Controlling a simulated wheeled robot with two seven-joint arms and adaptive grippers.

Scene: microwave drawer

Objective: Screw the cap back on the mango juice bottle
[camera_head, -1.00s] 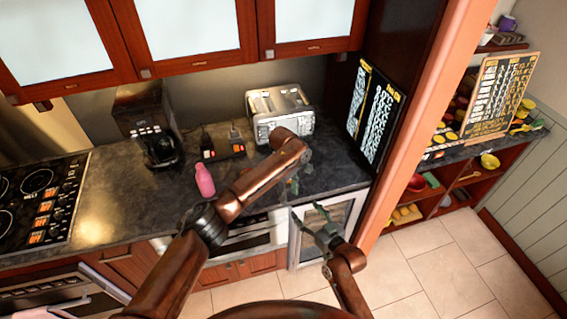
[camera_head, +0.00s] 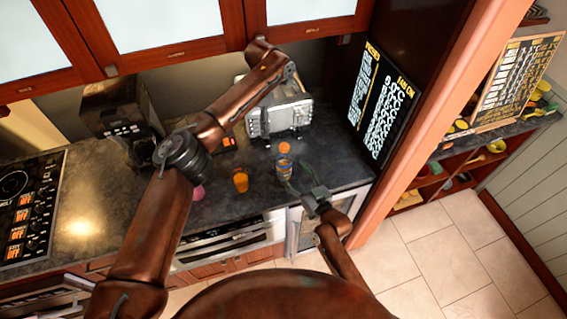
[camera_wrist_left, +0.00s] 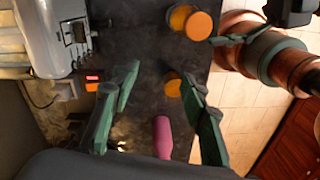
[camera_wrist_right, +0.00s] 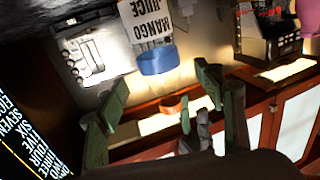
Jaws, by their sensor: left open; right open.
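The mango juice bottle (camera_head: 284,166) stands on the dark counter, with its label and blue band visible in the right wrist view (camera_wrist_right: 158,58). An orange cap (camera_head: 284,148) shows at its top, also in the left wrist view (camera_wrist_left: 198,25). I cannot tell whether it is seated or tight. My right gripper (camera_head: 293,181) is open, its fingers close to the bottle; contact is unclear. My left gripper (camera_wrist_left: 160,72) is open and empty above the counter, apart from the bottle. Its fingers are not clear in the head view.
A small orange object, seemingly a glass (camera_head: 240,182), stands left of the bottle. A pink bottle (camera_wrist_left: 162,138) is nearby, partly hidden by my left arm in the head view. The toaster (camera_head: 280,118) stands behind. The menu board (camera_head: 380,100) is to the right.

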